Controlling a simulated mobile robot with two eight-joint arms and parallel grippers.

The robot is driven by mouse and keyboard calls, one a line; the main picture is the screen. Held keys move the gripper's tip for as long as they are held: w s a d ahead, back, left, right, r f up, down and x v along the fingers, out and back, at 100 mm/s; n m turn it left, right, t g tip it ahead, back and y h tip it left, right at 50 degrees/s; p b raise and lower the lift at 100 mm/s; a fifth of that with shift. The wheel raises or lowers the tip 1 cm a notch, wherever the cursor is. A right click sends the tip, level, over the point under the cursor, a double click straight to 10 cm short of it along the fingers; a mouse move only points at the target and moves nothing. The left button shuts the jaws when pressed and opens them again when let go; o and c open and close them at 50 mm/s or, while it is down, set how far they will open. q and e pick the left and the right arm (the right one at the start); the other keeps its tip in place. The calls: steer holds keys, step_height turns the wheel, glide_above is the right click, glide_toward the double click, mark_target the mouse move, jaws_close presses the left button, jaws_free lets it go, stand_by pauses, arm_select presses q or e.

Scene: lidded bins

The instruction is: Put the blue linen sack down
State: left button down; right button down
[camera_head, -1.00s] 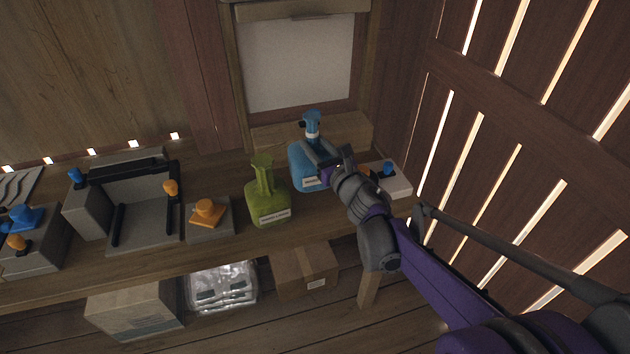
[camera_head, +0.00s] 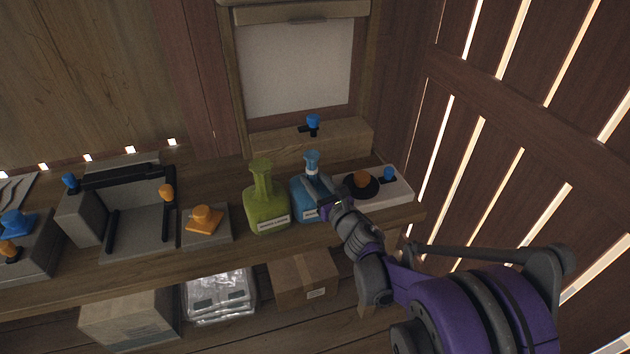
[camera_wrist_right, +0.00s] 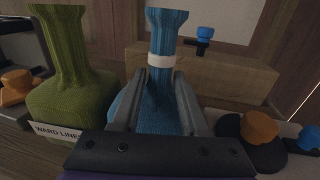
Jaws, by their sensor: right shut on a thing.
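The blue linen sack (camera_head: 311,169) has a narrow neck with a white band and stands upright at the shelf, right of the green sack (camera_head: 265,204). My right gripper (camera_head: 318,187) is shut on the blue sack's body. In the right wrist view the two fingers (camera_wrist_right: 157,105) flank the blue sack (camera_wrist_right: 166,80) below its band. The sack's base is partly hidden by my gripper, so I cannot tell whether it rests on the shelf. My left gripper is not in view.
The green sack (camera_wrist_right: 70,75) stands close on the left. A white box with an orange knob (camera_head: 362,178) and a blue knob (camera_head: 389,173) is close on the right. A wooden block (camera_head: 345,137) with a blue-topped valve (camera_head: 312,122) is behind. The wooden shelf (camera_head: 250,250) runs along the front.

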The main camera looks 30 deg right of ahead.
steer(key=c, duration=0.9)
jaws_free()
steer(key=shift+f, duration=0.15)
steer(key=o, duration=0.5)
